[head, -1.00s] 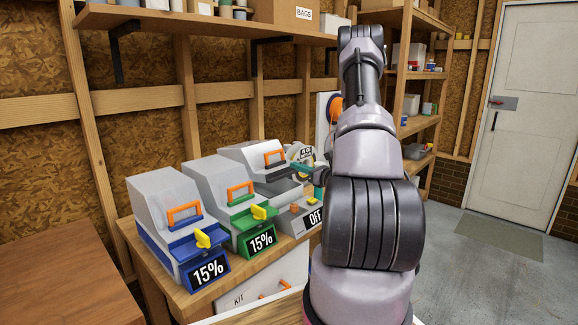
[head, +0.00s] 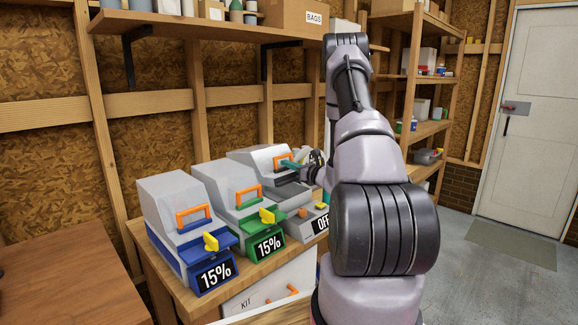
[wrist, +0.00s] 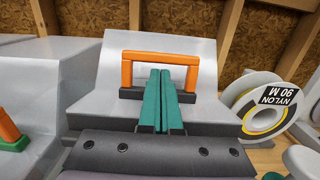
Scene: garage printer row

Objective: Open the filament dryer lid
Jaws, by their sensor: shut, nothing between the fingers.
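The grey filament dryer with the OFF display (head: 321,224) stands at the right end of a row of dryers. Its grey lid (head: 247,158) carries an orange handle (head: 277,164), which also shows in the wrist view (wrist: 127,72). My gripper (head: 287,163) has teal fingers and is at this handle. In the wrist view my gripper (wrist: 161,73) is shut and empty, its tips between the handle's posts, just below the crossbar. I cannot tell whether they touch the bar. A recess shows under the lid's front edge, but whether the lid is raised is unclear.
A green dryer (head: 229,183) and a blue dryer (head: 168,199), both reading 15%, stand left with yellow latches. A nylon spool (wrist: 266,104) stands close on the right. A wooden shelf (head: 200,24) hangs above. Floor (head: 455,285) is free at right.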

